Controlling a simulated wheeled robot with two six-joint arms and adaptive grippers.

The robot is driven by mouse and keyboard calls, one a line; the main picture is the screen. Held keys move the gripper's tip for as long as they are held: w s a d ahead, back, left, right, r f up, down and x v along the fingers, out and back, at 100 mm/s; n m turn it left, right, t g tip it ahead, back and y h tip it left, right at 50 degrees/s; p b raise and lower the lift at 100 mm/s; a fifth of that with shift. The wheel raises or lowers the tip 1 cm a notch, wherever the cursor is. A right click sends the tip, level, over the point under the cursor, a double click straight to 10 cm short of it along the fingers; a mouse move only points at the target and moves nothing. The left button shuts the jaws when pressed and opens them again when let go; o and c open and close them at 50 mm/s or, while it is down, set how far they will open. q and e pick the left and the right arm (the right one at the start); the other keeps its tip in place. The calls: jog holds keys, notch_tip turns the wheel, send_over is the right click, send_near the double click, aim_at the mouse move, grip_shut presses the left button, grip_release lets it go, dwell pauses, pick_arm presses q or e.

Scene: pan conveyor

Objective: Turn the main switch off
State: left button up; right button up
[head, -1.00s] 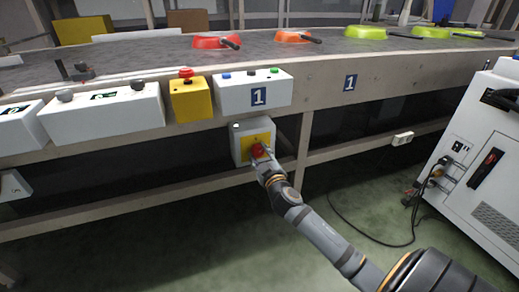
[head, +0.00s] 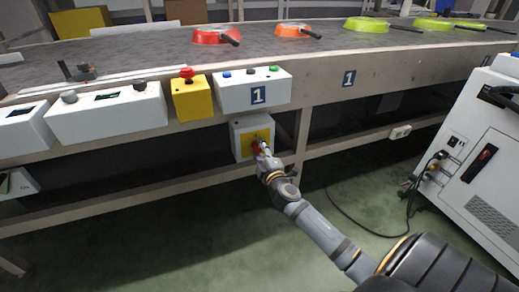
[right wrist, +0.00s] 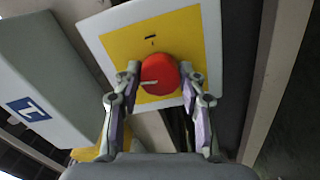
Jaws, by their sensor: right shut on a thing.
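The main switch is a red round knob (right wrist: 160,75) on a yellow plate (right wrist: 115,45) on a white box. In the head view the white switch box (head: 239,140) hangs under the conveyor's front edge, below the box marked 1. My right gripper (head: 260,146) is at the knob, hiding much of it. In the right wrist view the fingers of my right gripper (right wrist: 160,84) are on either side of the knob, shut on it. A pale line on the knob lies roughly level, while the mark on the plate is above it. My left gripper is not in view.
A yellow box with a red button (head: 188,92) and a white button box marked 1 (head: 256,92) are just above the switch. Red (head: 213,36), orange (head: 290,30) and lime pans lie on the conveyor. A white cabinet (head: 477,160) with cables stands at right.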

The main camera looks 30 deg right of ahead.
dwell(0.4)
jog(key=o, duration=1.1)
jog(key=shift+o, duration=0.2)
jog(key=v, duration=1.2)
jog(key=shift+f, duration=0.15)
